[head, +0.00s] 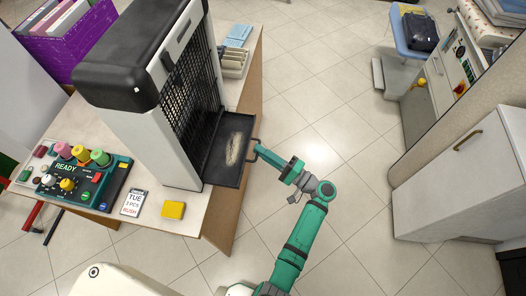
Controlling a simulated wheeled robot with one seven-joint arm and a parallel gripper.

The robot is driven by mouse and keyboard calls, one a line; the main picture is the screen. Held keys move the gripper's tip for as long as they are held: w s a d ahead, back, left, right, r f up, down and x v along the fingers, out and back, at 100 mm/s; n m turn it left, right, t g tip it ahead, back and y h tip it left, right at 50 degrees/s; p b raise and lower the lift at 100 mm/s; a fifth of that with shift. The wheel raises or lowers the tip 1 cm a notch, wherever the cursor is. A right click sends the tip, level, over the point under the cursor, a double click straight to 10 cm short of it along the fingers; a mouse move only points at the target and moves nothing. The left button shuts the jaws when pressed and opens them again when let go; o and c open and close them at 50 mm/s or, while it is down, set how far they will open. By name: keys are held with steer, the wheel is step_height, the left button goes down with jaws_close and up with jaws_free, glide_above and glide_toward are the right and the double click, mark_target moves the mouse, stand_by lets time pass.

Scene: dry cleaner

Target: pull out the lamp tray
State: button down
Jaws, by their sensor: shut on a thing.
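The lamp tray (219,164) is a shallow black tray at the foot of the tall black-and-white machine (154,85) on the table. It sticks out of the machine's grille side toward the right, past the table edge. A light, fuzzy patch of lint (234,148) lies on its floor. A dark handle stands at its right end. My gripper (259,149), at the end of my green arm, is shut on this handle. The fingertips are small in the picture, and the inner part of the tray is hidden by the machine.
The table (150,208) holds a teal control box (75,184) with thread spools, a tag card (133,203) and a yellow block (173,210). A beige holder (235,62) stands behind the tray. Tiled floor (335,110) is clear to the right, up to a white cabinet (465,180).

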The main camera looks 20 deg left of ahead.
steer(key=c, duration=2.2)
jaws_free()
steer(key=shift+a, duration=0.1)
steer(key=v, duration=1.1)
steer(key=shift+a, duration=0.1)
